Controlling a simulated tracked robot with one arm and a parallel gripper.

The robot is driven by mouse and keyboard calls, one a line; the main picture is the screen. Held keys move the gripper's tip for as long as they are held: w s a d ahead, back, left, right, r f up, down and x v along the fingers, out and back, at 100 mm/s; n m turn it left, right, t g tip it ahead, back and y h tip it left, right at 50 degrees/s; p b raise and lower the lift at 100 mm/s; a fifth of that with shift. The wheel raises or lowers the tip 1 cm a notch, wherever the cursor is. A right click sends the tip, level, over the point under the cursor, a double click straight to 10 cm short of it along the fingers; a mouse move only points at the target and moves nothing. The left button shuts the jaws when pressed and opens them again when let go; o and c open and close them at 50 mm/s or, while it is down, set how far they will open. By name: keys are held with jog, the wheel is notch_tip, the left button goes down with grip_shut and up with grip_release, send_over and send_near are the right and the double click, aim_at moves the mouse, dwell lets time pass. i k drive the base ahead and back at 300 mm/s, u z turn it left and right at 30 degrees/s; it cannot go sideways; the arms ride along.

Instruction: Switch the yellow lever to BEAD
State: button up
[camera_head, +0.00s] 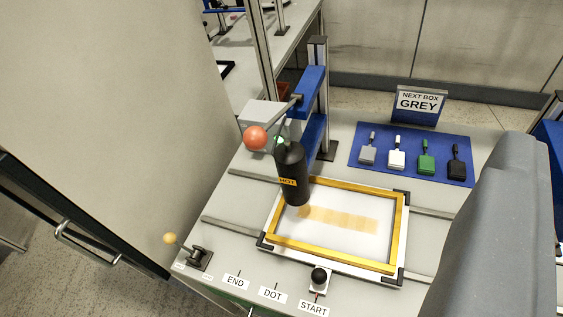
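The yellow lever has a small yellow ball knob (170,238) on a short stem, fixed to a dark metal base (198,258) at the table's front left corner. It leans toward the left, with the knob out past the table edge. Two small white labels lie by its base, a left one (180,265) and a right one (207,277); both are too small to read, so I cannot tell which is BEAD. My gripper's fingers are not in view. A large grey rounded part at the right seems to be my own arm. Nothing is touching the lever.
A black HOT cylinder (291,172) with a red-ball handle (255,137) stands over a yellow-framed tray (391,268). A black knob (319,275) is by the START label (314,309); END and DOT labels are left of it. Colored tags lie on a blue mat (362,135).

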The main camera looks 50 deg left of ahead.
aim_at(169, 238)
jog(key=u, duration=1.8)
jog(key=k, duration=0.5)
jog(key=z, duration=0.55)
jog(key=i, duration=0.2)
